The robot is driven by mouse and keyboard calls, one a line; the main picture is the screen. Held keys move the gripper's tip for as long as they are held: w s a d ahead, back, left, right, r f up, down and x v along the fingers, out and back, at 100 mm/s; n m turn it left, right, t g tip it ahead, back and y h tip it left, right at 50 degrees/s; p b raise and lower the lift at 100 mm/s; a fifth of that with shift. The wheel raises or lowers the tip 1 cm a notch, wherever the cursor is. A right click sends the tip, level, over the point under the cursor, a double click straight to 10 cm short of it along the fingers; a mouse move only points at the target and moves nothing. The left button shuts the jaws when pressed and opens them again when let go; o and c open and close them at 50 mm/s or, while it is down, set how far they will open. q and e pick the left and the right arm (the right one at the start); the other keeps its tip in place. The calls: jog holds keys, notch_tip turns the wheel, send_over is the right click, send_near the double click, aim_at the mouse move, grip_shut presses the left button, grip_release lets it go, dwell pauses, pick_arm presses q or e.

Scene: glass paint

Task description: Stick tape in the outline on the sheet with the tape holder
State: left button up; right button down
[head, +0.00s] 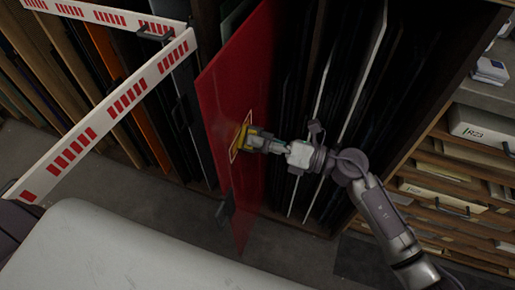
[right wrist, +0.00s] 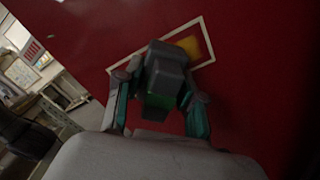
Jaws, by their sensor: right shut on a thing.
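The red sheet (head: 225,90) stands upright and tilted in the head view, and fills much of the right wrist view (right wrist: 100,30). A pale rectangular outline (head: 234,151) is on it; in the right wrist view the outline (right wrist: 203,22) lies partly behind the held thing. My right gripper (head: 267,146) is shut on the tape holder (right wrist: 168,65), a dark grey block with a green part, held right at the outline. A yellow patch (right wrist: 190,46) shows inside the outline; I cannot tell if it is laid tape. Whether the holder touches the sheet is unclear. My left gripper is not in view.
A red-and-white barrier (head: 110,113) crosses the left side. Racks of upright panels (head: 345,85) stand behind the sheet. Shelves with drawers (head: 450,200) are at the right. Some bare floor (head: 275,258) shows below.

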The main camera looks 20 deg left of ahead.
jog(key=shift+w+f+b, duration=0.15)
jog(key=shift+w+b, duration=0.2)
jog(key=shift+w, duration=0.55)
jog(key=shift+w+b, duration=0.65)
jog(key=shift+b, duration=0.05)
jog(key=shift+w+b, duration=0.35)
jog(key=shift+w, duration=0.25)
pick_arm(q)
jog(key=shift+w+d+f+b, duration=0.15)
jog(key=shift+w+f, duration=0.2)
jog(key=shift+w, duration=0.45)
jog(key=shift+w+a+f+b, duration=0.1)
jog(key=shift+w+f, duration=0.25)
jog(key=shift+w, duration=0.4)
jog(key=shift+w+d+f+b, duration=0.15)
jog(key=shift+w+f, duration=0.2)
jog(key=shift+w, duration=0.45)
pick_arm(e)
jog(key=shift+w, duration=0.45)
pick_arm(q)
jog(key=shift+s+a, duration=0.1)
pick_arm(e)
jog(key=shift+s, duration=0.15)
